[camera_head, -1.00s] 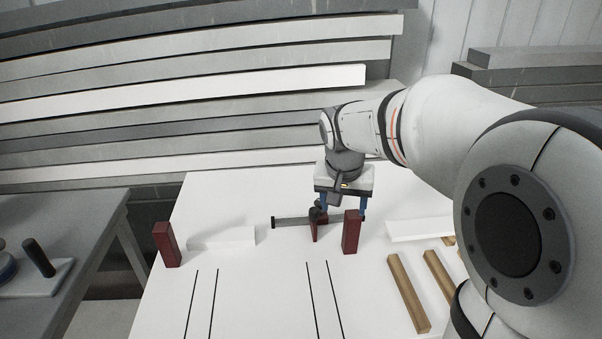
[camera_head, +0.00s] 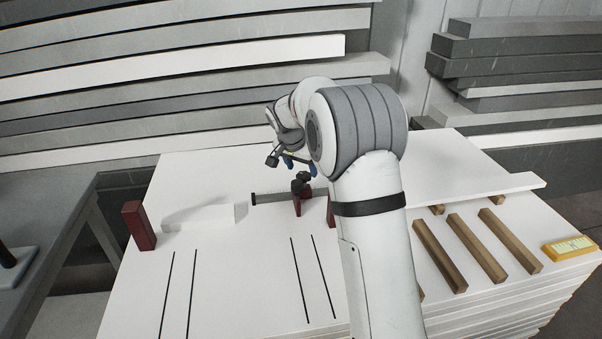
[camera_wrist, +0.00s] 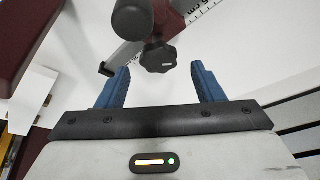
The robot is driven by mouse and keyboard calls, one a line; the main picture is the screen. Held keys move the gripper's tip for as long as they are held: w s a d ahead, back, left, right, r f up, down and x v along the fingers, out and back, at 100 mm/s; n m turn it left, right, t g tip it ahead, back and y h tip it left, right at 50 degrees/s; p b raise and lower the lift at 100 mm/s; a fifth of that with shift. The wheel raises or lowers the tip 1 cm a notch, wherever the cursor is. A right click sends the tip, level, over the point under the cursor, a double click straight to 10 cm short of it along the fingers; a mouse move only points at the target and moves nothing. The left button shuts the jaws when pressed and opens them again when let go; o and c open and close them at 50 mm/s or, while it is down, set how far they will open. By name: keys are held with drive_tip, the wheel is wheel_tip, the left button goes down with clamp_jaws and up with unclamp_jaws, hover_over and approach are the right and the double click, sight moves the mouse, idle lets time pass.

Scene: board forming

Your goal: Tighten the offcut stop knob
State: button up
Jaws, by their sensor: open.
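The offcut stop shows in the head view as a dark red block (camera_head: 297,204) on a dark grey bar (camera_head: 270,198) lying on the white board stack (camera_head: 215,285). A black knob (camera_head: 302,178) sits at its top. In the wrist view the black lobed knob (camera_wrist: 158,58) lies ahead, centred between the blue fingertips, with a black cylinder end (camera_wrist: 132,18) beside it. My gripper (camera_wrist: 160,70) is open and empty, its fingers spread on either side of the knob's line without visible contact. In the head view my gripper (camera_head: 299,165) is just behind and above the knob, partly hidden by my arm.
A dark red post (camera_head: 138,226) stands at the left; another (camera_head: 331,213) is mostly hidden behind my arm. A white block (camera_head: 200,217) lies between. Wooden strips (camera_head: 474,247) and a yellow item (camera_head: 569,248) lie at the right. Stacked boards (camera_head: 180,100) fill the back.

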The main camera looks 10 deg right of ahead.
sight(305, 176)
drive_tip(key=shift+x, duration=1.3)
